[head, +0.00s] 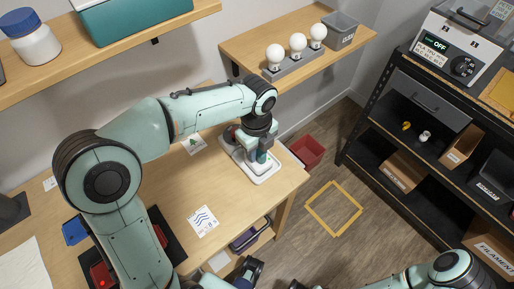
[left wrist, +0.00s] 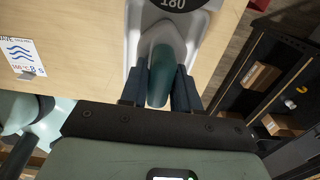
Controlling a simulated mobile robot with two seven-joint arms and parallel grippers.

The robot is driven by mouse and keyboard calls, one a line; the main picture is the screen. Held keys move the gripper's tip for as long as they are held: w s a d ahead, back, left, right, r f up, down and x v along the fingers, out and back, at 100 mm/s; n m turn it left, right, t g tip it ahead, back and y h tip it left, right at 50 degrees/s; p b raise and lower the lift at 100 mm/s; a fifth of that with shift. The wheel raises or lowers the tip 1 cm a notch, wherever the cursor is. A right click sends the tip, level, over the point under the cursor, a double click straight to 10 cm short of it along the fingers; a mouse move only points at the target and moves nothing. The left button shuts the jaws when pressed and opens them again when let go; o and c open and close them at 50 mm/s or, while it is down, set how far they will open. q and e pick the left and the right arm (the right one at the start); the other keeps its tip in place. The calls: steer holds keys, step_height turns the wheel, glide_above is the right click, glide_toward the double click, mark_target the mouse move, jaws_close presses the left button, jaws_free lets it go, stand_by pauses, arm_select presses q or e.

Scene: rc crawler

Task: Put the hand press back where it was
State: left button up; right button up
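The hand press (left wrist: 163,50) has a pale body, a teal handle and a round dark dial marked 180. In the head view it (head: 262,166) is over the white tray-like stand (head: 268,178) near the table's right end, partly hidden by my left gripper. My left gripper (left wrist: 159,92) has its dark fingers against both sides of the teal handle; it comes down from above in the head view (head: 263,154). I cannot tell whether the press rests on the stand or hangs just above it. My right gripper (head: 250,270) shows only partly at the bottom edge.
A card with blue wavy lines (head: 202,221) lies on the wooden table. A red bin (head: 308,151) and a yellow floor square (head: 334,208) are right of the table. A shelf with bulbs (head: 298,42) is behind. A dark rack (head: 400,120) stands at right.

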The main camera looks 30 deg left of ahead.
arm_select(q)
steer(key=o, duration=0.4)
steer(key=shift+c, duration=0.2)
step_height(320, 180, up, 12)
steer(key=p, duration=0.2)
steer(key=shift+r+p, duration=0.2)
steer(key=shift+p, duration=0.1)
steer(key=shift+f, duration=0.1)
